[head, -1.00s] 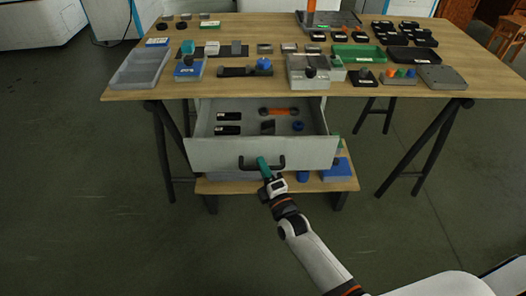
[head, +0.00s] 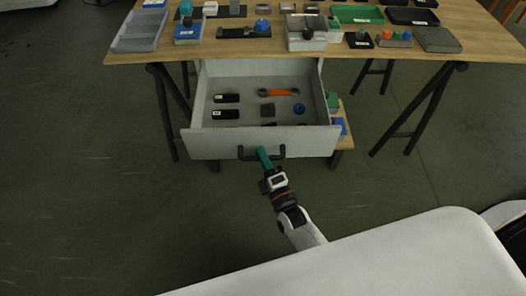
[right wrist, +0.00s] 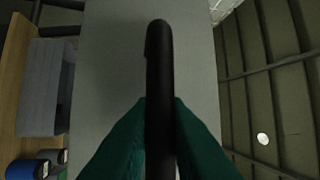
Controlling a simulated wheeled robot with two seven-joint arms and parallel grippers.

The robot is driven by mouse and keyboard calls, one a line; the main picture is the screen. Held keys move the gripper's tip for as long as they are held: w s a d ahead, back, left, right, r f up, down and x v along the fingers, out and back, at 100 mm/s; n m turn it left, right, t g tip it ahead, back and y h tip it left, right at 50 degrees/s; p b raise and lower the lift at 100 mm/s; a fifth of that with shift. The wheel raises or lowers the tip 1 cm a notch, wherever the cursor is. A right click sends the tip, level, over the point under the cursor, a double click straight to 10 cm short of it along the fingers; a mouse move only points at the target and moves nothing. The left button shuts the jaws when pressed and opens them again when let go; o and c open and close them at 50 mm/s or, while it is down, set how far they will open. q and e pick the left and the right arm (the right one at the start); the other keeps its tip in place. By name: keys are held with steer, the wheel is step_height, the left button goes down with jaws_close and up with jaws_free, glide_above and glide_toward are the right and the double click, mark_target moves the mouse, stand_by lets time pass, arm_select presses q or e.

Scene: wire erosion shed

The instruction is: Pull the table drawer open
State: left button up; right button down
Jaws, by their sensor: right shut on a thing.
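The table drawer (head: 215,145) is light grey and stands pulled out from under the wooden table (head: 290,48), in the middle of the head view. Its inside shows, with several small parts in it. A dark bar handle (head: 247,155) is on its front. My right gripper (head: 264,157) has teal fingers and is at the middle of the handle. In the right wrist view the fingers (right wrist: 160,125) are shut on the black handle bar (right wrist: 159,60), one on each side, with the pale drawer front (right wrist: 110,65) behind. My left gripper is not in view.
Inside the drawer lie two black blocks (head: 226,98), an orange tool (head: 280,92) and a blue round part (head: 298,108). Trays and fixtures cover the tabletop. Dark trestle legs (head: 420,110) stand at both sides. The floor (head: 90,190) left of the drawer is clear.

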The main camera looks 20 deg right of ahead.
stand_by(0.3)
steer(key=c, duration=1.4)
jaws_free()
steer(key=shift+s, duration=0.1)
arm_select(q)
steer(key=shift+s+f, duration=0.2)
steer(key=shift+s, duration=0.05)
arm_select(e)
steer(key=v, duration=1.2)
